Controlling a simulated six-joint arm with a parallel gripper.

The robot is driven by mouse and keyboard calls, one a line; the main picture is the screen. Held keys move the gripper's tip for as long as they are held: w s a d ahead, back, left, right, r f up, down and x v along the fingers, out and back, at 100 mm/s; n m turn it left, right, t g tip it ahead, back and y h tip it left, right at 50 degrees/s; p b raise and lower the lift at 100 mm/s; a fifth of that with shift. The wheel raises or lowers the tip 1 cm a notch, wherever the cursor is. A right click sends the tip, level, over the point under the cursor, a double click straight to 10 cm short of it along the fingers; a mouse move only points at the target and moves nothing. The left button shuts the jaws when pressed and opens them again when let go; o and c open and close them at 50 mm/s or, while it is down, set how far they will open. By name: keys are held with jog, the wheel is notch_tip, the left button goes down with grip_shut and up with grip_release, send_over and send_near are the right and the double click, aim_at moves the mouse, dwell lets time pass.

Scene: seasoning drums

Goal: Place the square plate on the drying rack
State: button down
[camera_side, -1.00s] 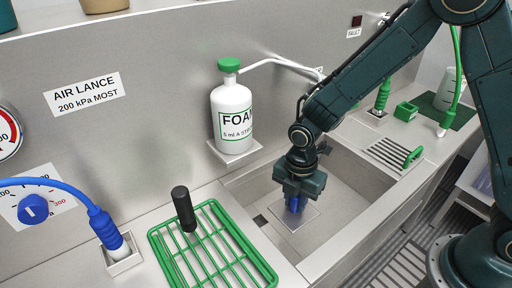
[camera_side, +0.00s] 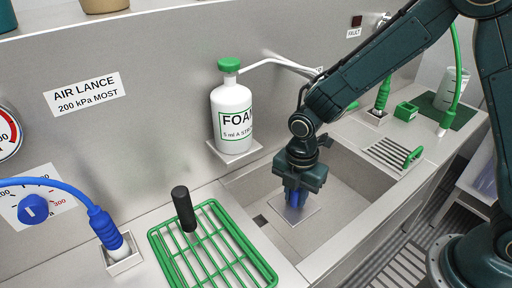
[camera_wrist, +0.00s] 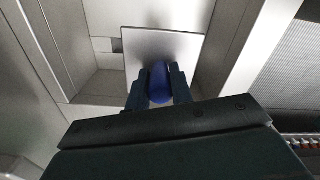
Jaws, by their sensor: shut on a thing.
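The square plate (camera_side: 296,215) is a thin grey metal plate with a blue knob-like handle (camera_side: 295,197) standing up from it. It is in the sink basin; I cannot tell whether it touches the bottom. My gripper (camera_side: 295,190) points down and is shut on the blue handle. In the wrist view the handle (camera_wrist: 160,84) sits between both fingers (camera_wrist: 160,92), with the plate (camera_wrist: 150,45) beyond it. The green wire drying rack (camera_side: 212,247) lies on the counter left of the sink, with a black-handled tool (camera_side: 184,208) over its back left part.
The sink's walls (camera_side: 345,160) surround the plate. A white foam bottle (camera_side: 233,118) with a spout stands on a ledge behind. A blue air lance (camera_side: 110,232) is at the left.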

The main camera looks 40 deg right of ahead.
jog(key=s+a+r, duration=0.3)
jog(key=a+r, duration=0.8)
jog(key=a, duration=0.1)
jog(key=s+a+r, duration=0.3)
jog(key=a+r, duration=0.8)
jog(key=a, duration=0.1)
jog(key=f, duration=1.6)
jog(key=shift+d+f, duration=0.15)
jog(key=shift+d, duration=0.15)
jog(key=shift+f, duration=0.15)
jog(key=shift+f, duration=2)
jog(key=shift+f, duration=0.1)
jog(key=c, duration=1.2)
grip_release()
jog(key=shift+c, duration=0.2)
